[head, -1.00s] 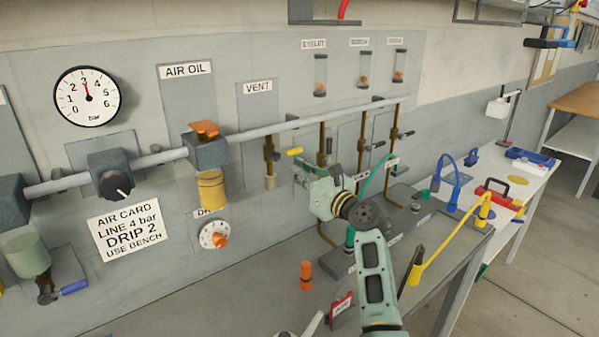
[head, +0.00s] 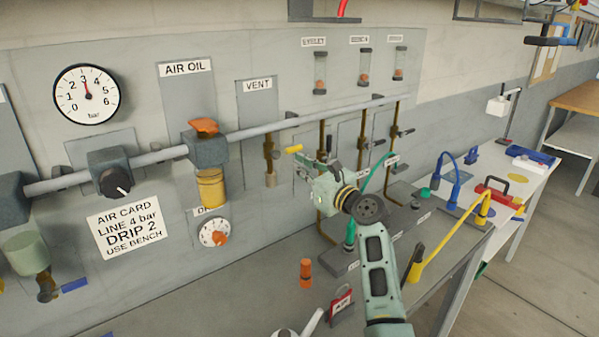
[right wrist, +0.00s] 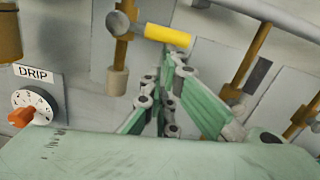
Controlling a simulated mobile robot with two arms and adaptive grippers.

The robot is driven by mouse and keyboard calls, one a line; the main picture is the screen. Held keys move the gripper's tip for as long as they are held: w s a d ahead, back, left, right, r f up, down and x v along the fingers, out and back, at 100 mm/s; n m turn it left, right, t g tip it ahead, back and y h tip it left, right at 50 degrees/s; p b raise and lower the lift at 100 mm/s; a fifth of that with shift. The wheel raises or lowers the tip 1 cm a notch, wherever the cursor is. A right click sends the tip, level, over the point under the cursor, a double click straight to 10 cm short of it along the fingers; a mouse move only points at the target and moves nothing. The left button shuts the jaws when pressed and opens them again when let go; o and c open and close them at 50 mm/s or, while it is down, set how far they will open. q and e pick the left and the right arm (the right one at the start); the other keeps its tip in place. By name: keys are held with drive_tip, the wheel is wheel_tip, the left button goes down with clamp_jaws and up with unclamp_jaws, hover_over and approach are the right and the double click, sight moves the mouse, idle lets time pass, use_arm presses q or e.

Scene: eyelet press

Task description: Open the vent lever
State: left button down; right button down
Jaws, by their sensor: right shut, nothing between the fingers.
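The vent lever's yellow handle (head: 293,149) sticks out to the right from the valve on the brass pipe below the VENT label (head: 257,85). In the right wrist view the yellow handle (right wrist: 167,35) lies roughly level, with its grey pivot (right wrist: 118,22) at its left end. My right gripper (head: 303,166) is shut and empty, just below and to the right of the handle. In the right wrist view its closed fingertips (right wrist: 168,62) point at the handle from below; whether they touch it is hard to tell. My left gripper is not in view.
The horizontal grey air pipe (head: 260,130) runs above the lever. Other brass drop pipes (head: 362,135) with dark levers stand to the right. The oiler's amber bowl (head: 211,188) and the DRIP dial (head: 214,233) are to the left. An orange cylinder (head: 306,272) stands on the bench below.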

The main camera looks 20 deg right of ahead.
drive_tip(key=shift+d+r+n, duration=0.1)
drive_tip(key=shift+r+n, duration=0.15)
drive_tip(key=shift+n, duration=0.05)
wheel_tip(320, 180, up, 9)
drive_tip(key=a+n+p, duration=0.1)
drive_tip(key=n, duration=1.5)
drive_tip(key=shift+s+n+g+y, duration=0.15)
drive_tip(key=shift+n+g+y, duration=0.15)
drive_tip(key=shift+n+g, duration=0.1)
drive_tip(key=shift+r, duration=0.1)
